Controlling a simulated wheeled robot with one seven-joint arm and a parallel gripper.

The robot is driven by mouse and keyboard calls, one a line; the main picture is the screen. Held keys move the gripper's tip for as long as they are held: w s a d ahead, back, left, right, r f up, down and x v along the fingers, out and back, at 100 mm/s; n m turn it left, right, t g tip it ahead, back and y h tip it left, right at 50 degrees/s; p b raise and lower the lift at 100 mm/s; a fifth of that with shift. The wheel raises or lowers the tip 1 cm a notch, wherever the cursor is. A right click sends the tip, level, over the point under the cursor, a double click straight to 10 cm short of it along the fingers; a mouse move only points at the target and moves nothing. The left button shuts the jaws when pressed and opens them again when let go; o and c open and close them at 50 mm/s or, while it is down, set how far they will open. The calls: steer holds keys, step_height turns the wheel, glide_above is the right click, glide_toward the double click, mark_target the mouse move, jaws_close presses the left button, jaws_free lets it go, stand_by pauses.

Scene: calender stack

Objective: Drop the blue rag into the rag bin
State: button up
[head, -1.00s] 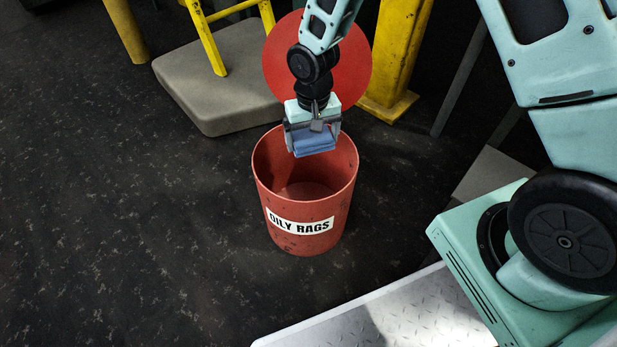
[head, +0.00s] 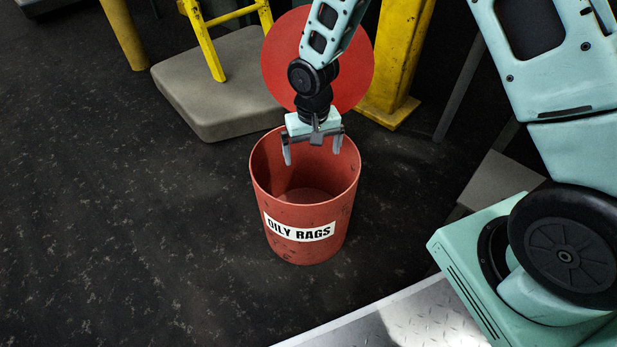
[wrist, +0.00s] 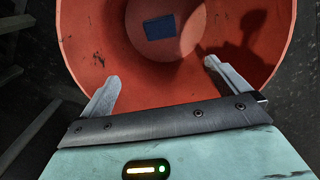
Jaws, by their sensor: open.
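The rag bin (head: 305,232) is a red round bin with an "OILY RAGS" label and its round red lid (head: 350,85) standing raised behind it. My gripper (head: 312,158) is open and empty over the bin's mouth, fingers pointing down. In the wrist view, the blue rag (wrist: 160,27) lies as a small dark blue rectangle inside the bin, well beyond my open fingertips (wrist: 160,72). It is apart from the gripper. The head view does not show the rag; the bin's front wall hides part of the inside.
A grey plinth (head: 200,95) with a yellow ladder-like frame (head: 205,45) stands behind left. A yellow post (head: 395,60) stands behind right of the bin. A metal tread plate (head: 400,325) lies at the front. The dark floor on the left is clear.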

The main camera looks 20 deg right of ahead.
step_height(320, 180, up, 17)
steer(key=p, duration=0.7)
steer(key=shift+p, duration=0.4)
